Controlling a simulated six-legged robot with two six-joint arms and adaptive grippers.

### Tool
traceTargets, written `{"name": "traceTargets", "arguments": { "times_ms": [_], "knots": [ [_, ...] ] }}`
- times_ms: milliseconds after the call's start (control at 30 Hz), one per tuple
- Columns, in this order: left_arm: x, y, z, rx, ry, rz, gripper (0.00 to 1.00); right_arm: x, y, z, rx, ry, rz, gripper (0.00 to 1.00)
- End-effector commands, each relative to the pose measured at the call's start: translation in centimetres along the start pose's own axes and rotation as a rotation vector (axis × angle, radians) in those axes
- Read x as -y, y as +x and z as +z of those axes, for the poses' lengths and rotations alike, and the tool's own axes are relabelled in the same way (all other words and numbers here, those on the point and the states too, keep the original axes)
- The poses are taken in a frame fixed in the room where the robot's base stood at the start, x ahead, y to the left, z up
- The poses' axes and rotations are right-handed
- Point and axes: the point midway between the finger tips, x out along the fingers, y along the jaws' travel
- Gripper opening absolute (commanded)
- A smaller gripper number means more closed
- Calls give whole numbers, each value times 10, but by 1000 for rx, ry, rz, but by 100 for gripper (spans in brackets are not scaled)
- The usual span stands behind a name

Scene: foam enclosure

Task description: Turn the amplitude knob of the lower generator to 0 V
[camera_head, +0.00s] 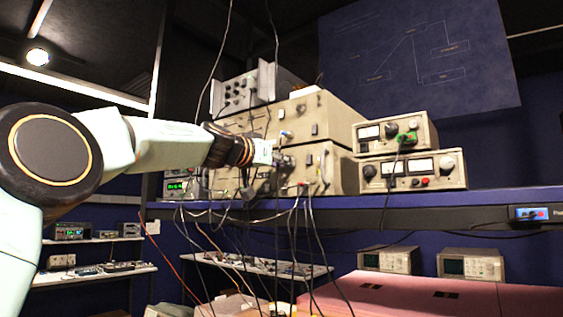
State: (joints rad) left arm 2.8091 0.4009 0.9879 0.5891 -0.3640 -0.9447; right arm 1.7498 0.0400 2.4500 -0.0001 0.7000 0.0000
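Two beige generators stand stacked on the blue shelf. The upper generator (302,112) lies on top of the lower generator (315,172). My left arm reaches in from the left, and my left gripper (287,160) is at the front of the lower generator, near its upper edge. The gripper and wrist cover part of that front, so I cannot make out the amplitude knob or whether the fingers touch it. The fingers are too small and dark to tell open from shut. My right gripper is not in view.
Two small power supplies with meters, an upper one (395,132) and a lower one (413,170), stand to the right on the blue shelf (480,198). Several cables hang in front of the generators and over the shelf edge. Oscilloscopes (470,264) stand lower right.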

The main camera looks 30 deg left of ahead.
Motion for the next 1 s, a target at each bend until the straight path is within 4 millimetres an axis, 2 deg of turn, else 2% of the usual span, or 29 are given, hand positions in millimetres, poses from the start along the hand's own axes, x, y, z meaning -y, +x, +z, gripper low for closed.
{"name": "traceTargets", "arguments": {
  "times_ms": [133, 1000],
  "knots": [
    [0, -1, -2, -4, 0, 0, 0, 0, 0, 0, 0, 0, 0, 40],
    [0, -2, -5, -9, -35, -2, 0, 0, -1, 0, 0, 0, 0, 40]
  ]
}}
